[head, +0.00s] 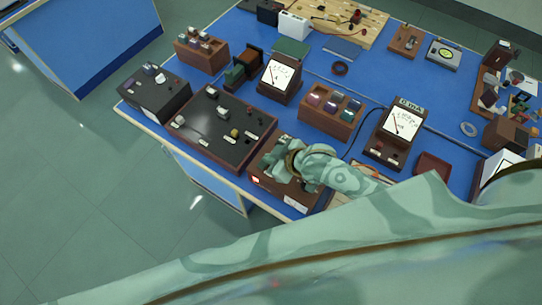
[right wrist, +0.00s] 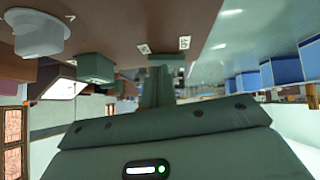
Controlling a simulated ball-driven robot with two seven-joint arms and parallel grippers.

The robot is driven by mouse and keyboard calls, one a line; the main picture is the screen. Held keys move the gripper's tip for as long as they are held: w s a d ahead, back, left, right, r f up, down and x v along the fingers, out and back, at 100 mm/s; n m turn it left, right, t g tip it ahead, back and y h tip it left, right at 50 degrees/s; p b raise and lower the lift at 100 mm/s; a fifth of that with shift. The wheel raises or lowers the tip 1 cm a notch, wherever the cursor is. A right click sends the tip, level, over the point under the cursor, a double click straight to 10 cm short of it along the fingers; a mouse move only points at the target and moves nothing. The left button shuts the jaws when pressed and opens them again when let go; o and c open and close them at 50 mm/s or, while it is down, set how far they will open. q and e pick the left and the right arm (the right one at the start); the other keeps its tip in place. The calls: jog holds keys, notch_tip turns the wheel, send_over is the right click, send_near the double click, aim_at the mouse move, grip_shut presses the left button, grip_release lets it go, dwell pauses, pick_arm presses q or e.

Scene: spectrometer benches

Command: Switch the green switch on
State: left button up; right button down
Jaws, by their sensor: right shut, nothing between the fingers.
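My right gripper (head: 285,160) is over a brown box (head: 270,188) at the near edge of the blue bench, and hides most of the box's top. In the right wrist view its shut, empty fingers (right wrist: 158,62) reach the brown panel (right wrist: 120,22), between two small white labels. A green block (right wrist: 95,68) sticks out from this panel to the left of the fingers; I cannot tell whether it is the green switch. Any switch at the fingertips is hidden, so its position and contact cannot be told. My left gripper is not in view.
A grey knob (right wrist: 40,32) stands beside the green block. Left of the brown box is a dark panel (head: 215,132) with several small parts. A meter (head: 398,122) and a wooden block with several bottles (head: 332,108) stand behind. A red-lit spot (head: 256,180) shows on the box.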

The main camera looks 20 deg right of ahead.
jog(key=shift+s+a, duration=0.1)
jog(key=shift+s, duration=0.05)
jog(key=shift+s+a+r+p, duration=0.1)
jog(key=shift+s+a+p, duration=0.2)
jog(key=shift+a+p, duration=0.25)
jog(key=shift+s+a, duration=0.1)
jog(key=shift+r+p, duration=0.3)
jog(key=shift+p, duration=0.15)
notch_tip(320, 180, up, 4)
jog(key=p, duration=0.4)
jog(key=shift+s+a+p, duration=0.1)
jog(key=shift+p, duration=0.3)
jog(key=p+v, duration=0.1)
jog(key=v, duration=0.8)
jog(key=shift+s, duration=0.45)
